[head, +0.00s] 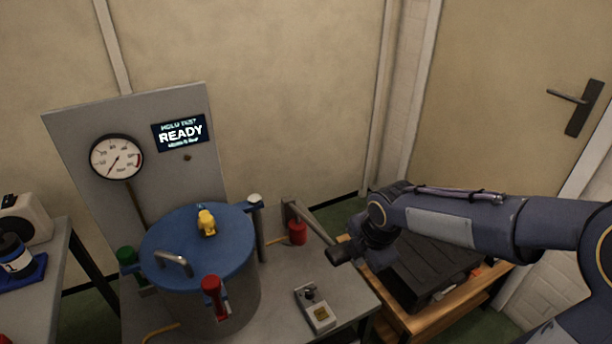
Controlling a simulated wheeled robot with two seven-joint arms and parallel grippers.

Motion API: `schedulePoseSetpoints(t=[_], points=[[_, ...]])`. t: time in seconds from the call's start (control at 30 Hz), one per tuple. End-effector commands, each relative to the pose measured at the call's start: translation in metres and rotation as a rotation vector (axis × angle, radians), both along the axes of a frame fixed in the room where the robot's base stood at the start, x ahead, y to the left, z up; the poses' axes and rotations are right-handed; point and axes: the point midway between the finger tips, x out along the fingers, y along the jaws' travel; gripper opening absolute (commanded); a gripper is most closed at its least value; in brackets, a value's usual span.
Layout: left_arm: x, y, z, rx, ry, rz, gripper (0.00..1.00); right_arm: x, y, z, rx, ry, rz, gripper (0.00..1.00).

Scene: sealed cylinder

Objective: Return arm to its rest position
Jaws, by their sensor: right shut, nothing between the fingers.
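My right arm comes in from the right edge of the head view. Its right gripper (340,254) is shut and empty, in the air right of the cylinder and above the table's right end. It touches nothing that I can see. The sealed cylinder (236,298) stands on the grey table with its blue lid (161,245) on top. The lid carries a yellow part (206,222) and a metal handle (174,262). A red-handled clamp (213,297), a green knob (126,256) and a white-topped post (255,199) stand around its rim. My left gripper is not in view.
A panel (190,107) behind the cylinder bears a gauge (117,157) and a screen reading READY (180,133). A red cylinder (297,233) and a small switch box (318,314) are on the table. A black case (425,262) lies on a wooden bench under my right arm.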

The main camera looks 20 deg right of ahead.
Motion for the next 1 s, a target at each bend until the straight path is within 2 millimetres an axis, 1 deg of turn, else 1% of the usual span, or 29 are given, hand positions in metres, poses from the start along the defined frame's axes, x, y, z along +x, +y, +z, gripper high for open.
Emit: schedulePoseSetpoints(t=[0.07,0.17,0.27,0.3,0.37,0.4,0.5,0.6,0.7,0.8,1.0], points=[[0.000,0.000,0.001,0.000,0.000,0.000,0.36,-0.002,0.000,0.003,0.008,-0.001,-0.018,0.00],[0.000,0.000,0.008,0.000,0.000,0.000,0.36,-0.016,-0.001,0.019,0.059,-0.007,-0.139,0.00],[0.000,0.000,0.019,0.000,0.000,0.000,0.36,-0.046,-0.001,0.046,0.181,-0.010,-0.403,0.00],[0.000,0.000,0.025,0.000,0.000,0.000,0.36,-0.061,0.000,0.058,0.247,-0.007,-0.535,0.00],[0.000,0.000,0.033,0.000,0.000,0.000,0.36,-0.085,0.004,0.073,0.357,0.005,-0.747,0.00],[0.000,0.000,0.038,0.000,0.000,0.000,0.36,-0.101,0.007,0.081,0.432,0.019,-0.886,0.00],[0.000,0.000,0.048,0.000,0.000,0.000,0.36,-0.136,0.017,0.096,0.613,0.066,-1.204,0.00],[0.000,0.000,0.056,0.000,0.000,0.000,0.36,-0.161,0.028,0.103,0.764,0.126,-1.455,0.00],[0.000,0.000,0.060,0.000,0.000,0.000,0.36,-0.177,0.036,0.106,0.865,0.179,-1.622,0.00],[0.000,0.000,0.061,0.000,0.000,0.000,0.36,-0.184,0.040,0.106,0.918,0.212,-1.708,0.00],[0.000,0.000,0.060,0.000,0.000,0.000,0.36,-0.186,0.042,0.105,0.931,0.223,-1.734,0.00]])
